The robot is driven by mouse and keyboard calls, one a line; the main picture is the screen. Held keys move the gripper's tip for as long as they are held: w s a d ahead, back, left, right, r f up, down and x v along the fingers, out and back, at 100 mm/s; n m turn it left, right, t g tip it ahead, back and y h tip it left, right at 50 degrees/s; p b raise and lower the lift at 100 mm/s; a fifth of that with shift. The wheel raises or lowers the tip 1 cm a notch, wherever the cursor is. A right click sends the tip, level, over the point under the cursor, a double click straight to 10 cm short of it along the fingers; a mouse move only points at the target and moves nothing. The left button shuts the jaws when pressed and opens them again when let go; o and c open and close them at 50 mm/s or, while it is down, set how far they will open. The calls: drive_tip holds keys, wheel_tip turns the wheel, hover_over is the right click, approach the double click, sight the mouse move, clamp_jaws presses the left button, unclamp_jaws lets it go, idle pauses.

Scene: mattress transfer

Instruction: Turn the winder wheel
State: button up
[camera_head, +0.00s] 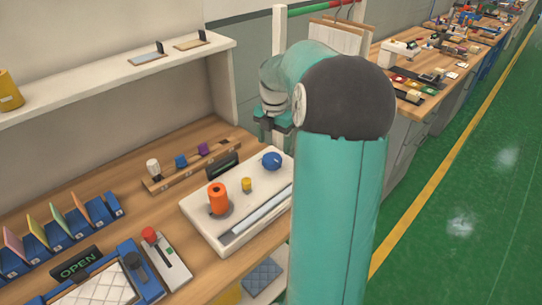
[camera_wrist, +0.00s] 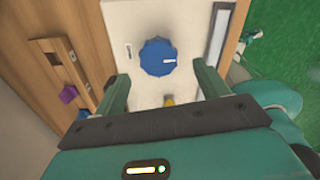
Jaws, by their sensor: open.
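The winder wheel is a blue, scalloped knob (camera_head: 271,160) at the far end of a white board (camera_head: 213,238) on the wooden bench. In the wrist view the blue wheel (camera_wrist: 158,57) lies ahead of and between my two fingers, with a small white mark on its right side. My gripper (camera_wrist: 161,86) is open and empty, its fingers apart on either side, not touching the wheel. In the head view my gripper (camera_head: 270,130) is above the board's far end, partly hidden by my arm.
An orange spool (camera_head: 218,198) and a small yellow piece (camera_head: 246,184) stand on the board near the wheel. A wooden rack (camera_head: 190,166) with coloured pieces lies to the left. An OPEN sign (camera_head: 76,263) and blue bins are nearer. A shelf (camera_head: 120,75) overhangs the bench's left side.

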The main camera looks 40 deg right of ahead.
sight(272, 157)
wheel_tip(272, 157, down, 6)
drive_tip(key=shift+w+a+f, duration=0.15)
drive_tip(key=c, duration=1)
drive_tip(key=shift+o, duration=0.2)
drive_tip(key=shift+m, duration=0.3)
